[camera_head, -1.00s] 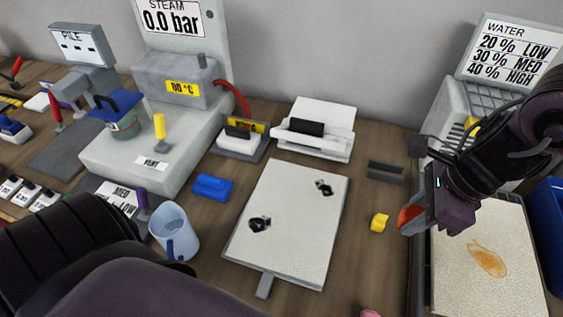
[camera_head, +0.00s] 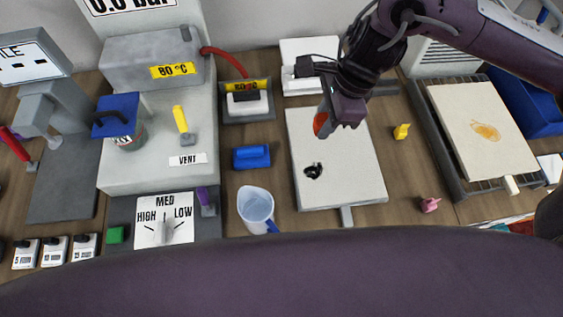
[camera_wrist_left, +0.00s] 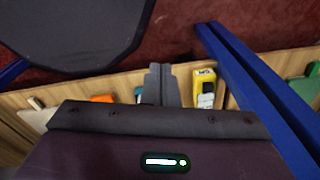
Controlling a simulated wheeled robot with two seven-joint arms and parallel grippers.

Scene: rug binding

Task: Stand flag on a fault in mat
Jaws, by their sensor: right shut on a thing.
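My right gripper (camera_head: 327,122) is shut on a red-orange flag (camera_head: 320,124) over the upper left part of the white mat (camera_head: 355,175). I cannot tell whether the flag touches the mat. One dark fault (camera_head: 313,171) shows on the mat, below the gripper; the other dark mark is hidden behind the gripper and arm. My left gripper is outside the head view. In the left wrist view its fingers (camera_wrist_left: 159,70) are together, with nothing seen between them.
A yellow piece (camera_head: 401,131) and a pink piece (camera_head: 430,204) lie right of the mat. Further right, a second pale mat (camera_head: 470,160) with an orange stain lies on a dark rack. A blue block (camera_head: 251,157) and a jug (camera_head: 255,208) stand left of the mat.

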